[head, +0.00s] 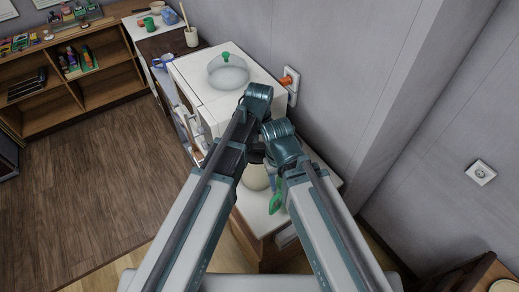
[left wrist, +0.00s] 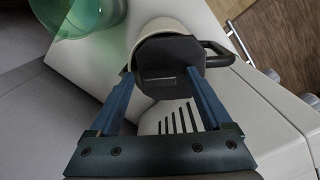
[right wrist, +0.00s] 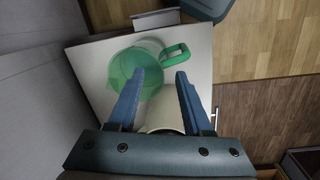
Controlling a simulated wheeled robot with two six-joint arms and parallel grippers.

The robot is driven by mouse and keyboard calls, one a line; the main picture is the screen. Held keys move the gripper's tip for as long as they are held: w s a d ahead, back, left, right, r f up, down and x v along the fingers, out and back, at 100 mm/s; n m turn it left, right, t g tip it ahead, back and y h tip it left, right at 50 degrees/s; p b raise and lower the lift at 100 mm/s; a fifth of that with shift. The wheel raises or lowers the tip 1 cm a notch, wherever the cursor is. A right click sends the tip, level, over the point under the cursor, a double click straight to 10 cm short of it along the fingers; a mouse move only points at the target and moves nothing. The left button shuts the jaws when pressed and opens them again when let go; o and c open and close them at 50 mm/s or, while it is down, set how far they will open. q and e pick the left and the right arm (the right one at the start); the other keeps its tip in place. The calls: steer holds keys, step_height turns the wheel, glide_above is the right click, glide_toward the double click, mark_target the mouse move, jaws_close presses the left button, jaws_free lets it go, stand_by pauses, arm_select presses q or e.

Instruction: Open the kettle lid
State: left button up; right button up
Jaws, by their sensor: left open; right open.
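The kettle (head: 256,178) is cream with a dark lid and stands on the white counter, partly hidden behind my arms in the head view. In the left wrist view its dark lid (left wrist: 168,55) lies straight ahead, with the dark handle (left wrist: 222,55) to its right. The lid looks shut. My left gripper (left wrist: 158,74) is open, its fingertips either side of the lid in that view; I cannot tell whether they touch it. My right gripper (right wrist: 160,75) is open and empty above the counter, with the kettle body (right wrist: 165,115) partly visible between its fingers.
A clear green jug (right wrist: 140,75) stands on the counter (right wrist: 95,60) close by the kettle. A white appliance (head: 205,85) carrying a glass dome with a green knob (head: 227,68) stands behind. An orange plug (head: 288,80) sits in the wall socket. The wall is close on the right.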

mark_target(257, 147)
arm_select(q)
jaws_close()
stand_by(0.4)
steer(key=shift+r, duration=0.1)
arm_select(e)
steer(key=shift+r, duration=0.1)
arm_select(q)
steer(key=shift+a+r+h+p, duration=0.35)
steer(key=shift+a+h, duration=0.1)
steer(key=shift+h, duration=0.35)
arm_select(e)
steer(key=shift+r, duration=0.25)
arm_select(q)
steer(key=shift+a+r+h, duration=0.3)
steer(key=shift+h, duration=0.5)
steer(key=shift+w+a+r+g+h+b, duration=0.1)
steer(key=shift+a+r+h+b, duration=0.15)
steer(key=shift+h, duration=0.35)
steer(key=shift+s+a+r+g+h+b, duration=0.15)
steer(key=shift+a+h+b, duration=0.2)
steer(key=shift+h, duration=0.25)
steer(key=shift+w+a+r+g+h+b, duration=0.1)
steer(key=shift+w+a+r+h+b, duration=0.15)
steer(key=shift+h, duration=0.35)
arm_select(e)
steer(key=shift+f, duration=0.9)
arm_select(q)
steer(key=shift+s+a, duration=0.1)
jaws_free()
